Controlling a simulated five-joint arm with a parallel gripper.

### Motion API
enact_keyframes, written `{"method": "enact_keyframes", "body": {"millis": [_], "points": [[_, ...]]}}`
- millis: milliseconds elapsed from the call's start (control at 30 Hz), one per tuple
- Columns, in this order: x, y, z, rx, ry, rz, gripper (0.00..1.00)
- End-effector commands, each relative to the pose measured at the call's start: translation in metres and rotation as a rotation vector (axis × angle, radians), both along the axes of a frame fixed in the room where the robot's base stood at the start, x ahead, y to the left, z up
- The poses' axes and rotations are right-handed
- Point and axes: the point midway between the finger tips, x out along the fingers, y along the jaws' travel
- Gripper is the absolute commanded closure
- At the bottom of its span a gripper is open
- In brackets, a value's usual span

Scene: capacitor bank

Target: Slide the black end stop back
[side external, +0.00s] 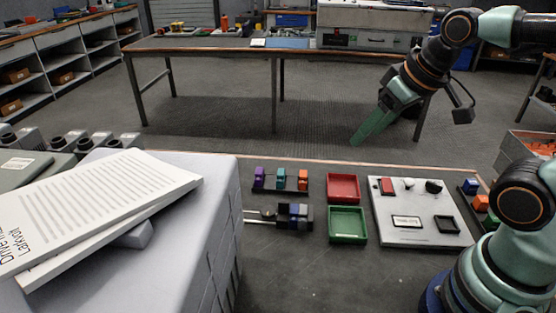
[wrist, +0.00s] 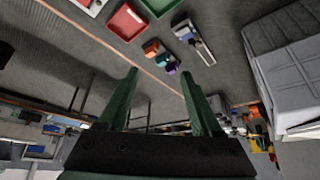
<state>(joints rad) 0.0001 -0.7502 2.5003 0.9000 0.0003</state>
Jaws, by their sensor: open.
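A black end stop (side external: 268,214) appears to be the small dark piece on the thin silver rails (side external: 251,221), at the left of a dark holder (side external: 306,221) with grey and blue blocks in it. It is small, and I cannot tell whether it touches the blocks. The holder also shows near the top of the wrist view (wrist: 184,31), with its rails pointing down and right. My gripper (side external: 357,140) is open and empty, high above and beyond the bench's far edge. Its two green fingers stand apart in the wrist view (wrist: 159,72).
Purple, teal and orange blocks (side external: 281,181) stand in a rack behind the holder. A red tray (side external: 343,187) and a green tray (side external: 347,224) lie to the right, then a pale panel (side external: 405,237). A large grey case (side external: 185,225) with papers stands at left.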

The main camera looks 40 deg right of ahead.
Motion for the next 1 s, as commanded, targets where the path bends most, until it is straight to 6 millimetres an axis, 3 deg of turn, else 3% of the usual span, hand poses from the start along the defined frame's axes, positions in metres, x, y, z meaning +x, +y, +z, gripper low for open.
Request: {"method": "enact_keyframes", "body": {"millis": [167, 267, 300, 467, 667, 1000], "points": [[0.0, 0.0, 0.0, 0.0, 0.0, 0.0, 0.34], [0.001, 0.0, 0.0, -0.001, 0.002, 0.003, 0.64], [0.002, 0.001, 0.0, -0.002, 0.006, 0.009, 0.7], [0.015, 0.008, -0.001, -0.026, 0.057, 0.079, 0.7], [0.047, 0.026, -0.01, -0.079, 0.167, 0.247, 0.7], [0.102, 0.065, -0.057, -0.154, 0.347, 0.55, 0.7]]}}
